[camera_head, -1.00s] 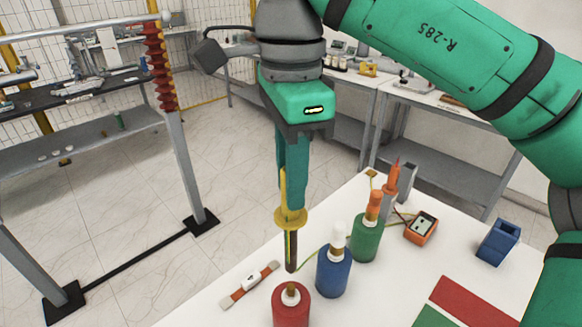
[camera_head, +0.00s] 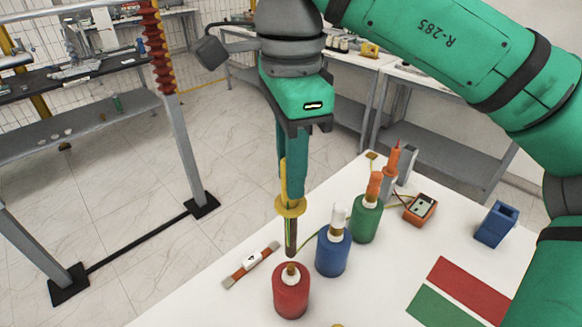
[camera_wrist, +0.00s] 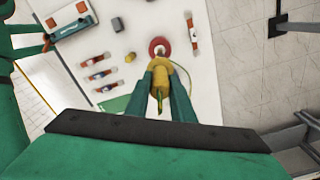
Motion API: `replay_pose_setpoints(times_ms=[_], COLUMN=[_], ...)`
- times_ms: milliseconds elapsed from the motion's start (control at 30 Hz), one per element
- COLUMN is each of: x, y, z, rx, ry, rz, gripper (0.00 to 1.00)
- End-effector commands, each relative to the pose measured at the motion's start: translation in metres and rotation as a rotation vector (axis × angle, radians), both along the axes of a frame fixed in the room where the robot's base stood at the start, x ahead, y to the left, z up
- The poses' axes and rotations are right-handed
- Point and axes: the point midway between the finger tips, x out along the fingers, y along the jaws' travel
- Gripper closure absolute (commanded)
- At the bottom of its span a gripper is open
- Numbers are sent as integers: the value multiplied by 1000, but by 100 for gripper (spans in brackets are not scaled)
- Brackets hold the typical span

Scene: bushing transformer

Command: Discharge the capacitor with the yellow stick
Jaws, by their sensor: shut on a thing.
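My gripper (camera_head: 291,192) points down over the white table and is shut on the yellow stick (camera_head: 283,178). The stick has a yellow round guard (camera_head: 290,207) and a dark lower rod pointing down. Its tip is close to the brass top of the red cylinder (camera_head: 291,296); I cannot tell whether they touch. A blue cylinder with a white top (camera_head: 333,255) and a green one with an orange top (camera_head: 366,222) stand to the right. In the wrist view the yellow stick (camera_wrist: 160,78) is between the fingers, just below the red cylinder (camera_wrist: 152,46). Which object is the capacitor is not clear.
A yellow-green wire (camera_head: 312,238) runs near the stick. A fuse-like strip (camera_head: 251,264) lies left of the red cylinder. An orange meter (camera_head: 420,208), a blue holder (camera_head: 496,224) and a red-green mat (camera_head: 468,288) are to the right. A metal frame (camera_head: 182,150) stands on the floor left.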

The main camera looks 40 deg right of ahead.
Motion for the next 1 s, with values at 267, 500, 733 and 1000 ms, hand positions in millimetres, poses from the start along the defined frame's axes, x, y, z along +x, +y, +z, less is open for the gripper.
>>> replay_pose_setpoints(times_ms=[267,500,733,1000], x=[0,0,0,0], y=[0,0,0,0], z=[-3,-9,-15,-21], rx=[0,0,0,0], ry=[0,0,0,0], rz=[0,1,0,0], gripper=[100,100,100,100])
